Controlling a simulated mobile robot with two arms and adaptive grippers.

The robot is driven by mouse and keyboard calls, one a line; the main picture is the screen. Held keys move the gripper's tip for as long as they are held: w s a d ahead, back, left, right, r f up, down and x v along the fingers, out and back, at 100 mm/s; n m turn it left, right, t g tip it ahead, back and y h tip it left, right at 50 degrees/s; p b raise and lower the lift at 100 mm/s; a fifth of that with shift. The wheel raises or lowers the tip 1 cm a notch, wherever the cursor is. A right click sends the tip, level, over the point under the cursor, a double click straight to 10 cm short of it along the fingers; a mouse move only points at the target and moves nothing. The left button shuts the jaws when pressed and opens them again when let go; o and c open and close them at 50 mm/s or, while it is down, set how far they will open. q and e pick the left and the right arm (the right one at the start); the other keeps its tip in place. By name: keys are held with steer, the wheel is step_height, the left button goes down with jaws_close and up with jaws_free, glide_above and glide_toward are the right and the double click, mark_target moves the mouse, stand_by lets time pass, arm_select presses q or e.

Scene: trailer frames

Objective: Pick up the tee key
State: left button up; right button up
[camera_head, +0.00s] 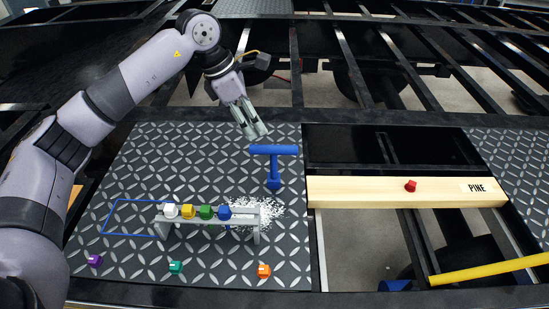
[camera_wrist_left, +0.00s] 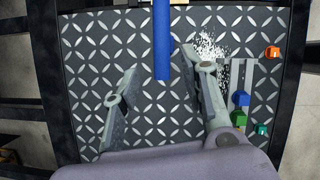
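The tee key (camera_head: 273,166) is a blue T-shaped tool, standing upright on the diamond-plate deck with its crossbar on top. In the left wrist view the blue bar (camera_wrist_left: 161,42) of the key comes down from the top edge, and its end shows between my fingertips. My left gripper (camera_head: 254,131) is open and empty, its fingertips just above and left of the crossbar in the head view. In the left wrist view my left gripper (camera_wrist_left: 160,65) has its two fingers spread apart. I cannot tell the exact gap to the key. My right gripper is not in view.
A grey rack (camera_head: 190,219) with white, yellow, green and blue blocks stands left of the key, near white shavings (camera_head: 268,212). Purple, teal and orange (camera_head: 264,270) blocks lie in front. A pine board (camera_head: 350,190) with a red block spans the open frame at right.

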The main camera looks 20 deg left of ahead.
mark_target(270, 146)
arm_select(q)
steer(key=p+x, duration=0.3)
steer(key=x, duration=0.7)
steer(key=shift+d+f, duration=0.1)
steer(key=shift+d, duration=0.2)
steer(key=p+x, duration=0.2)
steer(key=x, duration=0.3)
steer(key=shift+p, duration=0.35)
steer(key=shift+d+f, duration=0.1)
steer(key=shift+f, duration=0.05)
steer(key=shift+c, duration=0.5)
jaws_close()
